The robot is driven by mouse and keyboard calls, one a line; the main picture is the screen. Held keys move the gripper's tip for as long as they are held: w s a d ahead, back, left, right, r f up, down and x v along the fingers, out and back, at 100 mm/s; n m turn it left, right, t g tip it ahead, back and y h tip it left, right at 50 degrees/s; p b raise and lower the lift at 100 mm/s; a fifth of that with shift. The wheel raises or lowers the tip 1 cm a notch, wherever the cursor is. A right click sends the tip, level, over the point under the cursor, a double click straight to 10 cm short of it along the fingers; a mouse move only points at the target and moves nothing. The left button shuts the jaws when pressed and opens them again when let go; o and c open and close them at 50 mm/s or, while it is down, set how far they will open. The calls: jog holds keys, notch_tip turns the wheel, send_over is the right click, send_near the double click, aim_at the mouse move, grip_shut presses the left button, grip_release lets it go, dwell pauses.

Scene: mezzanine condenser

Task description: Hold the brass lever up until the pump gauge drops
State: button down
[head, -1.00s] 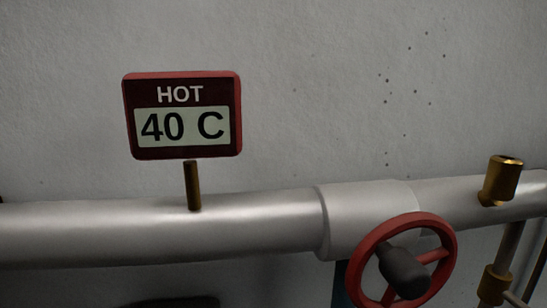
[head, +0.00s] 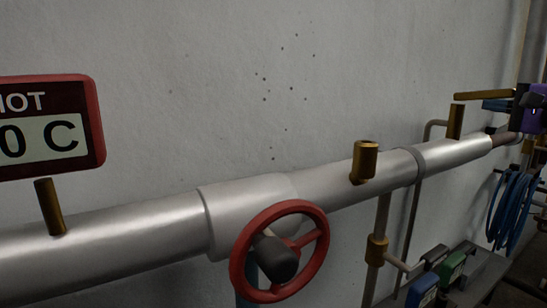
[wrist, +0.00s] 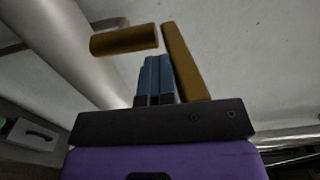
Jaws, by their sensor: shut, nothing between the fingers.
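The brass lever (head: 484,95) is a flat bar, about level, at the top of a brass post (head: 455,121) on the pipe at the right of the head view. My gripper (head: 496,105) has its blue fingers just below the lever there. In the wrist view the shut, empty fingers (wrist: 155,80) are beside the lever (wrist: 185,62), with the brass post (wrist: 124,40) beyond at left. I cannot tell whether they touch. A display reading HOT (head: 45,128), partly cut off at left, shows "0 C". I see no gauge marked as the pump's.
A thick silver pipe (head: 125,235) runs along the wall. A red handwheel (head: 247,270) and a brass stub (head: 365,160) are on it. Blue and green boxes (head: 452,266) are at lower right. A coiled blue hose (head: 512,205) hangs below the lever.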

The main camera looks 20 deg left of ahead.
jog(key=shift+r, duration=1.3)
jog(key=shift+f, duration=0.2)
dwell(1.8)
notch_tip(320, 180, down, 7)
dwell(1.4)
jog(key=shift+d, duration=0.1)
jog(key=v, duration=1)
dwell(0.8)
